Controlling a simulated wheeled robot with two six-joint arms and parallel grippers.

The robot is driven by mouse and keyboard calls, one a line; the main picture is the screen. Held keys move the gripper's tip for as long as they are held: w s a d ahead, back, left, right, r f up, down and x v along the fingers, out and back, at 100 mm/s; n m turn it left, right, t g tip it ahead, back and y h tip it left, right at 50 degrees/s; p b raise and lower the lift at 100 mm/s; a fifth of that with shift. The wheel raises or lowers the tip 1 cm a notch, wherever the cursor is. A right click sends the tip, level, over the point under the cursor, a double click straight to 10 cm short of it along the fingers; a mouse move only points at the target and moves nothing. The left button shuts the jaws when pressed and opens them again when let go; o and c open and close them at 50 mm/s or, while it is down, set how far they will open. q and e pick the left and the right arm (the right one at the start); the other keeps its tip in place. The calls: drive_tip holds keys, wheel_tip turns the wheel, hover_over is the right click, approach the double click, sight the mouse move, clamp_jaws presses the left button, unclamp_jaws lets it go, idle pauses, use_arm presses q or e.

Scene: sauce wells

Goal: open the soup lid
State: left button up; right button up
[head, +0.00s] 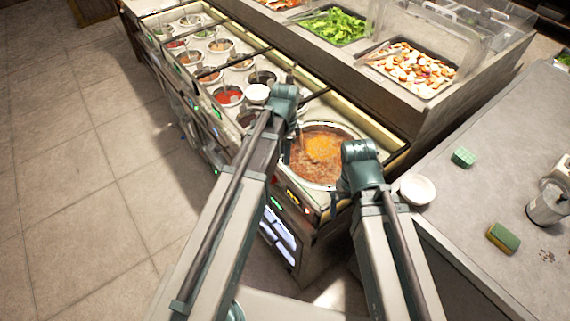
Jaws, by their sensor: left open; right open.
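The soup well (322,152) is a large round pot set in the counter's near end. Orange-brown soup shows inside its pale rim. I cannot make out a separate lid; a clear one over the soup cannot be ruled out. My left gripper (296,103) is open at the pot's upper-left side, and my arm hides part of that edge. My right gripper (358,152) is open by the pot's right edge, its fingers mostly hidden behind the wrist. I see nothing held in either, and cannot tell whether either touches the pot.
Several small sauce wells (228,95) run up the counter at left, with a white bowl (257,93) near my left gripper. Another white bowl (417,189) sits right of my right gripper. A sponge (503,238) and a green block (463,157) lie on the grey worktop (470,205).

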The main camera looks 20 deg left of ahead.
use_arm(q)
wheel_tip(320, 180, down, 2)
drive_tip(key=shift+f+b, duration=0.1)
drive_tip(key=shift+b, duration=0.5)
clamp_jaws()
idle(1.0)
